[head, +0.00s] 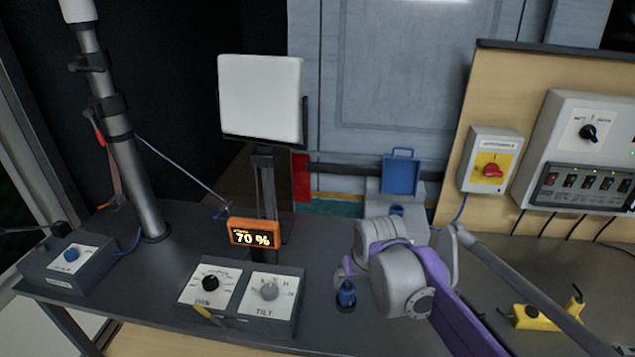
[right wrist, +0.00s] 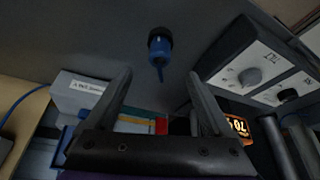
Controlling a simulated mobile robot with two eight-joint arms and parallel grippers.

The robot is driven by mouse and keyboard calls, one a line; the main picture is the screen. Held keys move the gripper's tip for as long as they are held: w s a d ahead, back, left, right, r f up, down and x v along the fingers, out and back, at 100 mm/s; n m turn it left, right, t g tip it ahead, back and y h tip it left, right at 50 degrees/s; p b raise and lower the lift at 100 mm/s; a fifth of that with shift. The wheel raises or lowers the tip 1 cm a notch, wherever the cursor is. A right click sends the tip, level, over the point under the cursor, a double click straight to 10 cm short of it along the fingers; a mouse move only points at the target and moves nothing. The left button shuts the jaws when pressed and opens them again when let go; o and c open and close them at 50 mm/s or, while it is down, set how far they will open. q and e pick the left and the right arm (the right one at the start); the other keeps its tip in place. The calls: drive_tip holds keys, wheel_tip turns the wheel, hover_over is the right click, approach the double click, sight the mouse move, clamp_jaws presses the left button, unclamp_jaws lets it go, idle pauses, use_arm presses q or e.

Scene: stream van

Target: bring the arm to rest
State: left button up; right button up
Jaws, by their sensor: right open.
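My right arm (head: 455,300), with a purple link and grey joints, reaches in from the lower right over the desk in the head view. In the right wrist view my right gripper (right wrist: 159,77) is open, its two dark fingers apart with nothing between them. A blue-topped piece in a dark round holder (head: 346,292) is on the desk just left of the arm's grey joint. It also shows in the right wrist view (right wrist: 159,50), beyond the fingertips and apart from them. In the head view the fingers are largely hidden by the arm. My left gripper is in neither view.
The dark desk (head: 170,265) carries PAN and TILT dial boxes (head: 240,292), an orange 70 % display (head: 254,233) and a grey mast (head: 135,180). A white panel (head: 261,97) stands behind. A yellow tool (head: 545,317) lies at the right, below wall-mounted switch boxes (head: 585,150).

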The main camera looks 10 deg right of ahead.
drive_tip(key=s+d+f+p, duration=0.1)
drive_tip(key=s+f+p, duration=0.1)
drive_tip(key=s, duration=0.9)
drive_tip(key=s+d+f+p, duration=0.1)
drive_tip(key=s+p, duration=0.3)
drive_tip(key=s, duration=0.7)
drive_tip(key=shift+d+f+m+t, duration=0.3)
drive_tip(key=shift+d+f+t, duration=0.1)
drive_tip(key=shift+f, duration=0.1)
